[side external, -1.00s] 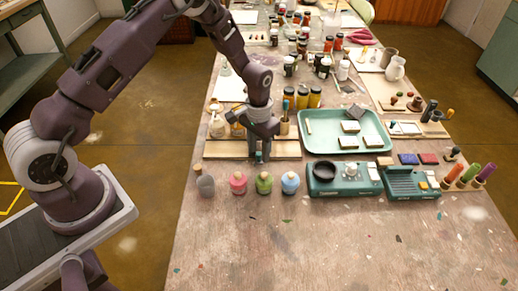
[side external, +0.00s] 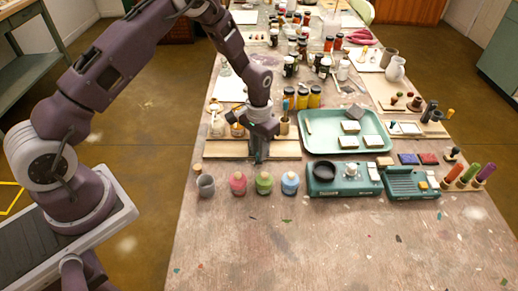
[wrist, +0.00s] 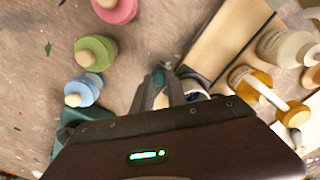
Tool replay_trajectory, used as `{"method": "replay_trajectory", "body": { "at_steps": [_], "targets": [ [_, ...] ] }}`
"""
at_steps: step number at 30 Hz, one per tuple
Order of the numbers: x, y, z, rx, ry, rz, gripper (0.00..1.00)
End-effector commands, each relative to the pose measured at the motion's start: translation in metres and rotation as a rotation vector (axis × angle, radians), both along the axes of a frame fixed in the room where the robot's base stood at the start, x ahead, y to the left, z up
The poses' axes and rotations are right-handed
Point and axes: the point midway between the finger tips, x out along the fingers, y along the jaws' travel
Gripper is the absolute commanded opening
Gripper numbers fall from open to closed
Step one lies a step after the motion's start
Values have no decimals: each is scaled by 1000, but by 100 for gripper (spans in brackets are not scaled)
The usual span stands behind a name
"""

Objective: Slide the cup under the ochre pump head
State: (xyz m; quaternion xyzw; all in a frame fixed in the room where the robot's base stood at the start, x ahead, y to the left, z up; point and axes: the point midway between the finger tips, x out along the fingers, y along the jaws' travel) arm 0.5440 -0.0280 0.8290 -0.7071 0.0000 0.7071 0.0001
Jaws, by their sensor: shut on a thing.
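A small grey cup (side external: 205,186) stands at the left end of the row of jars in the side view, well to the left of my gripper. My gripper (side external: 260,157) is low at the wooden board. In the wrist view its fingers (wrist: 160,82) are close together around a small teal-tipped thing (wrist: 158,76), mostly hidden. The ochre pump bottle (side external: 237,122) stands behind the board; its ochre body (wrist: 247,79) and pump head (wrist: 299,112) show in the wrist view. A white-rimmed vessel (wrist: 197,88) is partly hidden beside the fingers.
A white pump bottle (side external: 217,125) stands left of the ochre one. Pink (side external: 238,184), green (side external: 264,184) and blue (side external: 290,184) jars stand in front of the board (side external: 225,149). A green tray (side external: 375,120) is to the right. The front of the table is clear.

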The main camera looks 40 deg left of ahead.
Motion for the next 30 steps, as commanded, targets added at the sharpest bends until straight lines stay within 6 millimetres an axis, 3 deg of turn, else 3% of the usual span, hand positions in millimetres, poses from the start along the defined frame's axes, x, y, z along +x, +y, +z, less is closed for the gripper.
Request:
{"method": "replay_trajectory", "body": {
  "at_steps": [26,30],
  "targets": [
    [0,0,1,-1,-1,0,0],
    [-12,13,1,0,2,4,0]
  ]
}}
